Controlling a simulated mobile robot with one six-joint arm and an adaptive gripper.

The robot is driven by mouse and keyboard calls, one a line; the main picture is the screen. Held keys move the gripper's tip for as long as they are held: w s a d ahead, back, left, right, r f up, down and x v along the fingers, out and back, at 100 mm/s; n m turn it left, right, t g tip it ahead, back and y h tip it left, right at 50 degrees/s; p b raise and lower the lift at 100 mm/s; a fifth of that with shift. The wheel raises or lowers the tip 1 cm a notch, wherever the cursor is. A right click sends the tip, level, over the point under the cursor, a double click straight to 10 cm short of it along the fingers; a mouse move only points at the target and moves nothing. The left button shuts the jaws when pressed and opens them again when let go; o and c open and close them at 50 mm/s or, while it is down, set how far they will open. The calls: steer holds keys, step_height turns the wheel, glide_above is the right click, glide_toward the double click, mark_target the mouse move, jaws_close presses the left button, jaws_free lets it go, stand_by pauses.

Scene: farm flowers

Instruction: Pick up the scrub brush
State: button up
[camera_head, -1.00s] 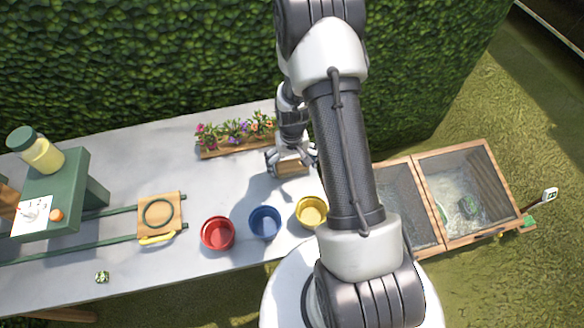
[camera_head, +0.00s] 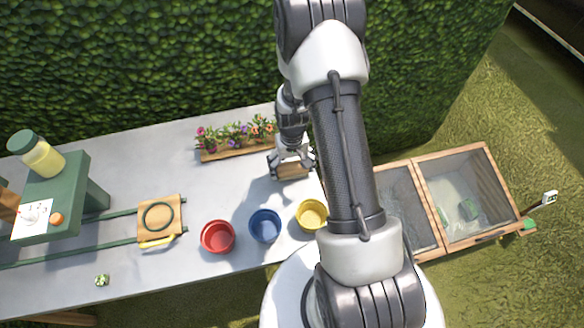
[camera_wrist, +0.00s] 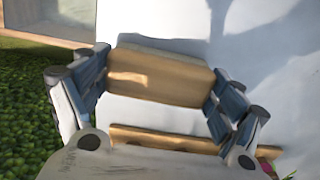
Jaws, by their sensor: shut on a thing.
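The scrub brush (camera_head: 293,171) shows as a plain wooden block on the grey table, behind the yellow pot. In the wrist view the block (camera_wrist: 160,76) lies between my two fingers, its long side running from finger to finger. My gripper (camera_head: 291,163) is shut on it, with one finger at each end; the fingers also show in the wrist view (camera_wrist: 158,88). Any bristles are hidden underneath. I cannot tell whether the block touches the table or is slightly above it.
A wooden flower planter (camera_head: 237,148) stands close behind and left of my gripper. Red (camera_head: 217,236), blue (camera_head: 265,225) and yellow (camera_head: 311,214) pots line the front. A mesh-topped wooden frame (camera_head: 466,195) is at right, a green stand (camera_head: 62,195) at left.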

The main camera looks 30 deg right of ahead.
mark_target(292, 167)
step_height(292, 167, up, 20)
steer(key=p, duration=0.4)
steer(key=shift+f+p, duration=0.2)
steer(key=shift+p, duration=0.2)
